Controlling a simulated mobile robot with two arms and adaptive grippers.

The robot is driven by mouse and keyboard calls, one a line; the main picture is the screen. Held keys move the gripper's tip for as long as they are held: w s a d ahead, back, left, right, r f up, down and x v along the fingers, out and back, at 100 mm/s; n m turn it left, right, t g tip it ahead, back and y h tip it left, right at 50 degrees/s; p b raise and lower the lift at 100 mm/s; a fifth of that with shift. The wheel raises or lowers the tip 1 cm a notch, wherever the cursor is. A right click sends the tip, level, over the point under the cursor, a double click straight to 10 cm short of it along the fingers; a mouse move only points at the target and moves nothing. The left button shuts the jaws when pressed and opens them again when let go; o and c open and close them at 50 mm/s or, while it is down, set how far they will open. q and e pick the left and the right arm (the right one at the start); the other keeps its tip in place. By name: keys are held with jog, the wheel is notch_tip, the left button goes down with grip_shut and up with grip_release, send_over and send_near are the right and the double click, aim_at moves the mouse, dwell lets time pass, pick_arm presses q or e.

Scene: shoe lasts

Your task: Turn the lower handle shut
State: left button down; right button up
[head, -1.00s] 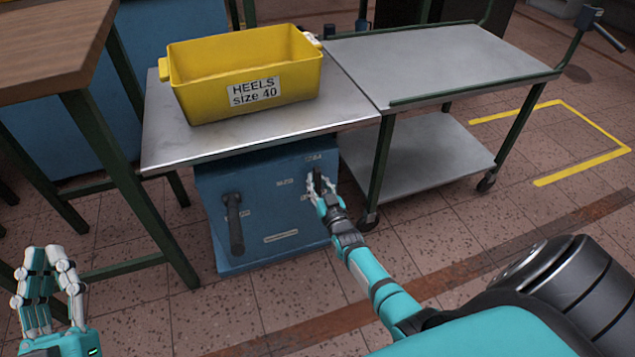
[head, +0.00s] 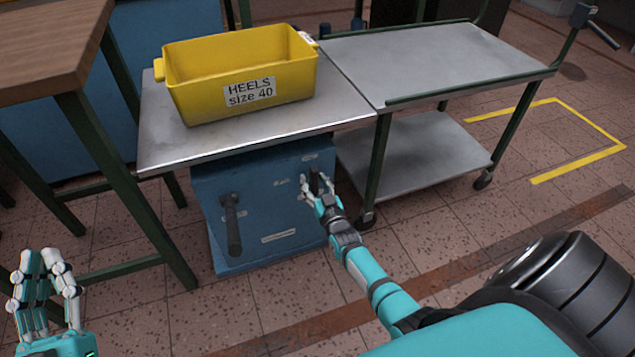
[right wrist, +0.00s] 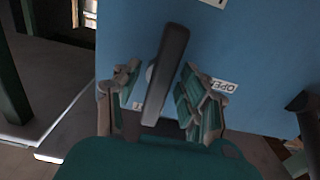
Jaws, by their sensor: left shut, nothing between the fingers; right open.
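A blue cabinet (head: 262,255) under the metal table bears two dark handles. One handle (head: 233,225) hangs down on the left of its front face. The other handle (head: 315,181) is at the right, partly hidden by my right gripper (head: 319,191). In the right wrist view this handle (right wrist: 170,60) is a dark bar, slightly tilted, between the open fingers of my right gripper (right wrist: 160,95). A gap shows on the bar's right side. An "OPEN" label (right wrist: 226,86) lies to its right. My left gripper (head: 45,262) is shut and empty at the lower left, away from the cabinet.
A yellow bin (head: 240,75) marked "HEELS size 40" stands on the metal table (head: 185,150) above the cabinet. A wheeled cart (head: 430,65) stands close on the right. A wooden bench (head: 45,45) is at the left. The floor in front is clear.

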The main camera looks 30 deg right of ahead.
jog(key=v, duration=1.2)
jog(key=shift+f, duration=0.1)
